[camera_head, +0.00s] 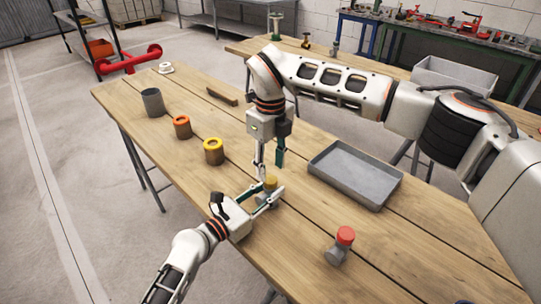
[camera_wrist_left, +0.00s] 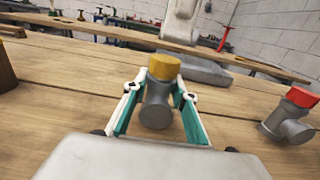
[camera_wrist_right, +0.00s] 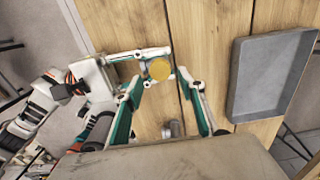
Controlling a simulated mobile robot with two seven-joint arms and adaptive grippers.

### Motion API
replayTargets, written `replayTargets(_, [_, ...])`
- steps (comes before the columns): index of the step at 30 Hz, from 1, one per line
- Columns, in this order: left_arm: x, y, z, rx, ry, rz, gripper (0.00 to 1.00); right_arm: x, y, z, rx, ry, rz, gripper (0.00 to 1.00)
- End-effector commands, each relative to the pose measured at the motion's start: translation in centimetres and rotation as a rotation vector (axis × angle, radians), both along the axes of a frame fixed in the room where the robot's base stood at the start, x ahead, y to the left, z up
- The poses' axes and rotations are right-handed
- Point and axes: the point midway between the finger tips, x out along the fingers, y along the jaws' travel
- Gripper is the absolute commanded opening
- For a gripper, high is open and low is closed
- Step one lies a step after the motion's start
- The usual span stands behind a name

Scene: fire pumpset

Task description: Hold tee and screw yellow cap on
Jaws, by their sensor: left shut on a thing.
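The grey tee (camera_wrist_left: 155,108) stands between the fingers of my left gripper (camera_head: 266,196), which is shut on it; the hold also shows in the left wrist view (camera_wrist_left: 161,92). The yellow cap (camera_wrist_left: 164,66) sits upright on top of the tee; how far it is threaded cannot be told. The cap also shows in the head view (camera_head: 270,182) and from above in the right wrist view (camera_wrist_right: 160,69). My right gripper (camera_head: 270,160) points down above the cap, its fingers apart and empty. In the right wrist view the cap lies just beyond its fingertips (camera_wrist_right: 171,84).
A grey tray (camera_head: 355,174) lies right of the grippers. A yellow-topped cup (camera_head: 213,151), an orange-topped cup (camera_head: 182,127), a grey cup (camera_head: 152,103) and a wooden bar (camera_head: 222,96) are further back. The front tabletop is mostly clear.

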Motion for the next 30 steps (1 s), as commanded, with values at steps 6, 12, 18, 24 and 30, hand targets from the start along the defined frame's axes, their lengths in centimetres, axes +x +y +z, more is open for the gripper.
replayTargets(6, [0.0,0.0,0.0,0.0,0.0,0.0,0.0,-0.1,0.0,-3.1,0.0,0.003,-0.001,0.4])
replayTargets(12, [0.0,0.0,0.0,0.0,0.0,0.0,0.0,0.0,0.0,-4.3,0.0,0.0,0.0,0.4])
replayTargets(18, [0.0,0.0,0.0,0.0,0.0,0.0,0.0,0.0,0.0,-4.4,0.0,-0.001,0.0,0.4])
replayTargets(24, [0.0,0.0,0.0,0.0,0.0,0.0,0.0,0.0,0.0,-4.4,-0.001,-0.001,0.0,0.14])
replayTargets(30, [0.0,0.0,0.0,0.0,0.0,0.0,0.0,0.0,0.0,-4.4,-0.001,-0.001,-0.008,0.0])
